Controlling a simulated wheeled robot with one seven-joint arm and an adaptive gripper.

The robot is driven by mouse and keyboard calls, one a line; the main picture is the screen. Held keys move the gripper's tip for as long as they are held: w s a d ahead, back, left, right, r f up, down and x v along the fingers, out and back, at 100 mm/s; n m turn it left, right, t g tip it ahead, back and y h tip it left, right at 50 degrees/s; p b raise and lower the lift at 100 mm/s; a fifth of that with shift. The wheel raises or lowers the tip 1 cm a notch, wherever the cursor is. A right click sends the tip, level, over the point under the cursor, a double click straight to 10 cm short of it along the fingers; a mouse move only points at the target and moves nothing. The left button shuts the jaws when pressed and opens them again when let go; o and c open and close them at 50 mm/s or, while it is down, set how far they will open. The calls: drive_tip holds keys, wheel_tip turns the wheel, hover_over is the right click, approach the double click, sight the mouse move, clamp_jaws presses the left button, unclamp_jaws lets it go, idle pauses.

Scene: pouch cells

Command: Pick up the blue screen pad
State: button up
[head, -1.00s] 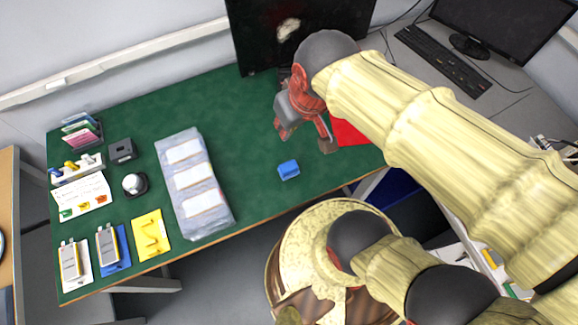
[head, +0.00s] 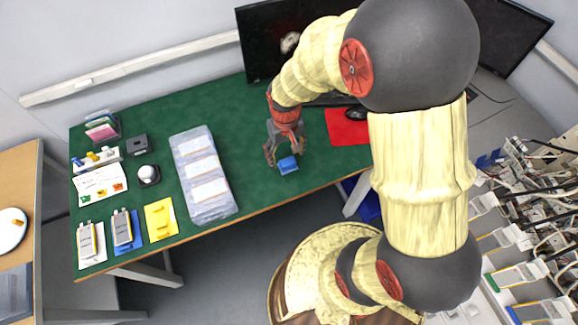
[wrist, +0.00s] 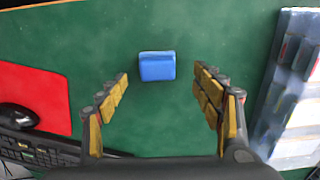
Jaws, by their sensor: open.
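The blue screen pad (head: 288,165) is a small blue block on the green table, near its front edge. It also shows in the wrist view (wrist: 157,67), at upper middle, with bare table around it. My gripper (head: 285,161) is just above and behind the pad in the head view. In the wrist view my gripper (wrist: 160,82) has its two yellow-padded fingers wide apart, with nothing between them. The pad lies beyond the fingertips there, roughly centred between them, and I see no contact.
A red mat (head: 345,127) with a black mouse (head: 355,114) lies to the right. A clear packaged tray (head: 203,172) lies to the left. A monitor (head: 268,48) stands behind. The table around the blue pad is clear.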

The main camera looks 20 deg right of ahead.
sight(288, 161)
drive_tip(key=shift+s+f, duration=0.1)
drive_tip(key=shift+f, duration=0.5)
drive_tip(key=f+b, duration=0.2)
drive_tip(key=f, duration=0.2)
drive_tip(key=shift+d+f, duration=0.15)
drive_tip(key=shift+d, duration=0.05)
drive_tip(key=c, duration=0.3)
drive_tip(key=c, duration=0.9)
